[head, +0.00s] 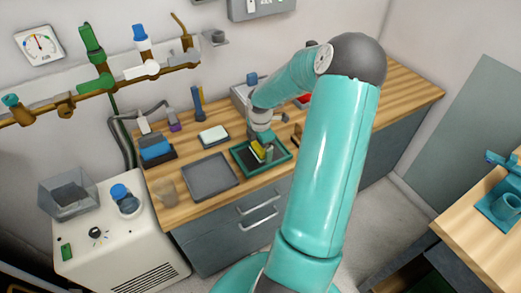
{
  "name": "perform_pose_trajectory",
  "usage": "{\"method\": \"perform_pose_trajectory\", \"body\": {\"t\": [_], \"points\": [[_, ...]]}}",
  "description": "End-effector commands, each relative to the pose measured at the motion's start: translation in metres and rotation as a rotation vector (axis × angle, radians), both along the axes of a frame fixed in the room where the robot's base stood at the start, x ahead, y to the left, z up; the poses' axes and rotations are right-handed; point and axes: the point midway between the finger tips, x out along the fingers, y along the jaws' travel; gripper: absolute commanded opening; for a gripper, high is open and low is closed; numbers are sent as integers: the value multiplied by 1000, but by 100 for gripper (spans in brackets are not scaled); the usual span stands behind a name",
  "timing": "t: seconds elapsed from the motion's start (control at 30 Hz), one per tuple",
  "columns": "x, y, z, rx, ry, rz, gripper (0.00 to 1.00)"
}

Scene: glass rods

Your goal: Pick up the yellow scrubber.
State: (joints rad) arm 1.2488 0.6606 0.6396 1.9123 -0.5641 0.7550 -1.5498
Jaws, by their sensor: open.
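The yellow scrubber (257,149) is small in the head view, over the dark inside of a green-rimmed tray (281,163) on the wooden bench. My gripper (263,149) points down over this tray, with its fingertips right at the scrubber. The jaws are open. The gripper hides part of the scrubber, and I cannot tell whether the fingers touch it or whether it lies on the tray floor.
A grey tray (210,177) lies left of the green tray on the wooden bench (180,209). A white block (213,136) and a blue item (156,151) stand behind it. A clear beaker (167,192) is at the left. Pipes with taps (103,79) run along the wall.

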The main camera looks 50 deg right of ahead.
Motion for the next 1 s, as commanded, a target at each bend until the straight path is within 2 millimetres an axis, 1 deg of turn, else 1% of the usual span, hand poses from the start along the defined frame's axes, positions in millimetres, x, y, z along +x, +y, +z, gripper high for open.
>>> {"method": "perform_pose_trajectory", "body": {"t": [0.07, 0.1, 0.27, 0.33, 0.37, 0.57, 0.67, 0.77, 0.9, 1.0], "points": [[0, 0, 0, 0, 0, 0, 88], [0, 0, 0, 0, 0, 0, 86], [0, 0, 1, 0, 0, -1, 55], [0, 0, 1, 0, 0, -1, 55], [0, 0, 1, 0, 0, -1, 51], [0, 0, 2, 0, 0, -1, 51], [0, 0, 6, -1, -1, -2, 51], [0, -1, 14, -3, -1, -3, 51], [0, -1, 35, -4, -2, -2, 51], [-12, 6, 49, -4, -1, -2, 51]]}}
